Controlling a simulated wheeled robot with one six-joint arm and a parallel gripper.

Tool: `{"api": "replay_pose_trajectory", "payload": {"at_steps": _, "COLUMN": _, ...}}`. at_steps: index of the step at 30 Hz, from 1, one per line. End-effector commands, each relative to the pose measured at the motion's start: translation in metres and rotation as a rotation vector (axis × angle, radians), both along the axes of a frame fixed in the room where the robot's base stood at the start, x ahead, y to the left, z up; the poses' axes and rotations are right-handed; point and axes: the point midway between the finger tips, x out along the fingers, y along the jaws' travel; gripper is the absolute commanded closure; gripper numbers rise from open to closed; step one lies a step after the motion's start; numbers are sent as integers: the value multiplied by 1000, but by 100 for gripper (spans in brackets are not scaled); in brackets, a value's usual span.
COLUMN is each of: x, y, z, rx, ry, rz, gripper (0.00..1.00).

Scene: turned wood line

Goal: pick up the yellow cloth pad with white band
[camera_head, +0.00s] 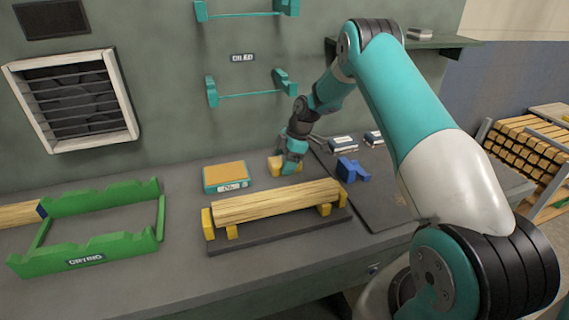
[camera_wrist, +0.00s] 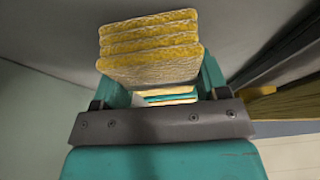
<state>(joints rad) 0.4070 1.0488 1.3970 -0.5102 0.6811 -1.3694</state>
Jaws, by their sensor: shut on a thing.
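The yellow cloth pad (camera_wrist: 150,50) looks like a folded stack of layers with a pale top face. It sits between the two teal fingers of my gripper (camera_wrist: 162,82) in the wrist view, and a pale strip shows below it near the palm. In the head view the yellow pad (camera_head: 275,165) is at the back of the bench, and my gripper (camera_head: 293,158) is down on it, shut on it. My fingers partly hide the pad there. I cannot tell whether it touches the bench.
A teal tray with an orange top (camera_head: 225,188) lies left of the pad. Wooden lengths (camera_head: 275,202) rest on yellow supports over a dark base in front. A blue holder (camera_head: 352,170) and small tins (camera_head: 343,144) are to the right. A green rack (camera_head: 150,240) stands left.

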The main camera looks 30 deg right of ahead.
Motion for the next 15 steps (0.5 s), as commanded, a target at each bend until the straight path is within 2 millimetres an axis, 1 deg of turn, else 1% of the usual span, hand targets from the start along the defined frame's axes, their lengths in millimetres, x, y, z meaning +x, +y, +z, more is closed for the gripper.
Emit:
{"api": "replay_pose_trajectory", "payload": {"at_steps": 4, "x": 0, "y": -1, "z": 6, "rx": 0, "ry": -1, "rz": 0, "gripper": 56}}
{"api": "replay_pose_trajectory", "payload": {"at_steps": 5, "x": 0, "y": -5, "z": 6, "rx": -1, "ry": -2, "rz": -2, "gripper": 56}}
{"api": "replay_pose_trajectory", "payload": {"at_steps": 8, "x": -3, "y": -16, "z": 17, "rx": -2, "ry": -5, "rz": -3, "gripper": 56}}
{"api": "replay_pose_trajectory", "payload": {"at_steps": 15, "x": -20, "y": -74, "z": 47, "rx": -2, "ry": -5, "rz": -5, "gripper": 56}}
